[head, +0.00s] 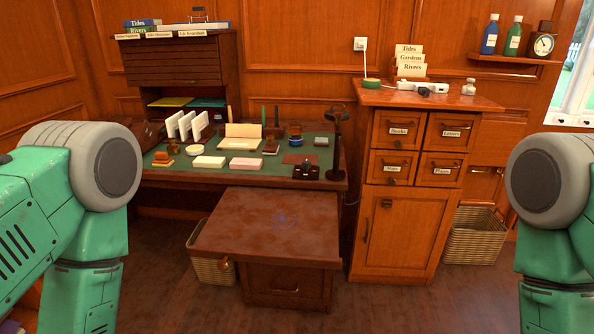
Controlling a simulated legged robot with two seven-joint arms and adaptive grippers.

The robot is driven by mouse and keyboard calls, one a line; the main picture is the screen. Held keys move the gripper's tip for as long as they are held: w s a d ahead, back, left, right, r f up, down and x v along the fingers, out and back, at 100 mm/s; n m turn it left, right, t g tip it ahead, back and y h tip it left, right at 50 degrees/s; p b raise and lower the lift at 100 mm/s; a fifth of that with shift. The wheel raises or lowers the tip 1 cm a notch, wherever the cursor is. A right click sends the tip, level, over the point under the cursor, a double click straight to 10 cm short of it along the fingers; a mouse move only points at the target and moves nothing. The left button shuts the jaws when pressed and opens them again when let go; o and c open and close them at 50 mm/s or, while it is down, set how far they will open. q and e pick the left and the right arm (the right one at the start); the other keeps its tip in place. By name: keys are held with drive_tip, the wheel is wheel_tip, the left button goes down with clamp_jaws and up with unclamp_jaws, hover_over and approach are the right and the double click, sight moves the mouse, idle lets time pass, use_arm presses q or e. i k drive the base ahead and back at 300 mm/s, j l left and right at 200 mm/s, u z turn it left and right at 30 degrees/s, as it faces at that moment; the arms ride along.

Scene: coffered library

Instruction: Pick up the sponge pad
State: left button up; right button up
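I cannot tell for sure which item is the sponge pad. Small candidates lie on the green-topped desk (222,147): a round whitish dish (194,149), a flat pale block (209,162), a flat cream-and-pink block (246,164) and a small grey block (321,141). All are too small to show a sponge texture. My green arms show at the left and right edges, but neither gripper is in view. Nothing of mine is near the desk items.
White upright dividers (187,125), a black lamp-like stand (335,140) and a black inkstand (306,170) crowd the desktop. A drawer cabinet (412,222) stands right; wicker baskets (475,237) sit on the floor.

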sight(162, 160)
drive_tip(key=u, duration=0.95)
